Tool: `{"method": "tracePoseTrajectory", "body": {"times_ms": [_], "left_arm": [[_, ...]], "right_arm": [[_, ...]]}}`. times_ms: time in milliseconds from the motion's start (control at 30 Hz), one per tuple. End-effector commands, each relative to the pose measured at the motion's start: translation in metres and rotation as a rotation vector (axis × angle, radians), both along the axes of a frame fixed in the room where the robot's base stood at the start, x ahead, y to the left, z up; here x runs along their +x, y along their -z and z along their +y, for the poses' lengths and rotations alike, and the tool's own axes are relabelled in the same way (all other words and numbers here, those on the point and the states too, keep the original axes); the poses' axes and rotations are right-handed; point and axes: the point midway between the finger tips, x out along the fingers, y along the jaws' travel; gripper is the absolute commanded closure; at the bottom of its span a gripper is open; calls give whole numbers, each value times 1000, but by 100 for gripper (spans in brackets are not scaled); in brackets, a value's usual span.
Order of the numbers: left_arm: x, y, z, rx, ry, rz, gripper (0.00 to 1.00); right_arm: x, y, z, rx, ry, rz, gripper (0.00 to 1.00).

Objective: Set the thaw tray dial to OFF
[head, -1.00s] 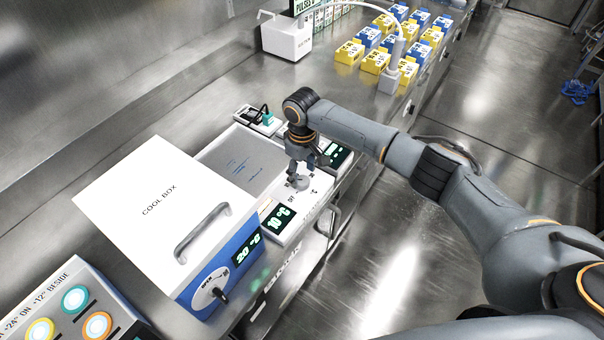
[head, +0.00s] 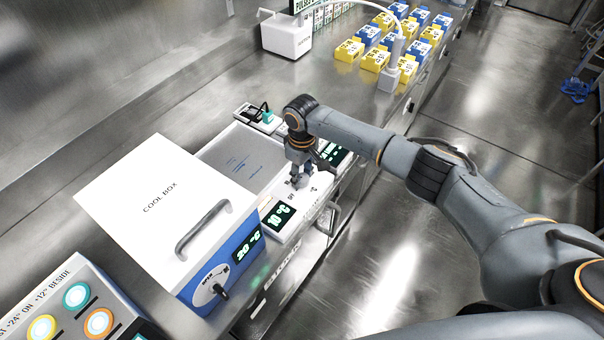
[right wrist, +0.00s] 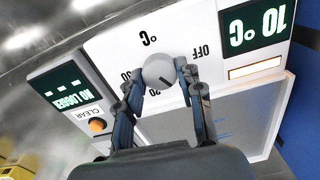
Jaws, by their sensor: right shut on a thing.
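The thaw tray (head: 238,152) sits on the steel bench with its white control panel toward the front; its display (head: 280,215) reads 10 °C. The dial (right wrist: 158,70) is a round grey knob with a dark line, which runs toward the lower right in the right wrist view. The OFF mark (right wrist: 203,52) is right of the knob there, with 0 °C and other numbers around it. My right gripper (right wrist: 162,78) is shut on the dial, one finger at each side. In the head view the right gripper (head: 300,181) largely hides the knob. My left gripper is out of view.
The white and blue cool box (head: 160,205) with a handle stands close left of the tray. A logger panel (right wrist: 75,100) with an orange CLEAR button adjoins the tray. Yellow and blue boxes (head: 375,62) stand farther along the bench. A button panel (head: 70,310) is at lower left.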

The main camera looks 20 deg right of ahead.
Motion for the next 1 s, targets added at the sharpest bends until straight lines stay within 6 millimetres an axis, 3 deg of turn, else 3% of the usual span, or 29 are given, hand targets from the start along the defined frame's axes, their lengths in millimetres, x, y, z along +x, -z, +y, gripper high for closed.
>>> {"method": "tracePoseTrajectory", "body": {"times_ms": [367,1000], "left_arm": [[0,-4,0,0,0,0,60],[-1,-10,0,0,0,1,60]], "right_arm": [[-1,0,1,2,-168,1,95],[-1,0,1,2,-752,1,95]]}}
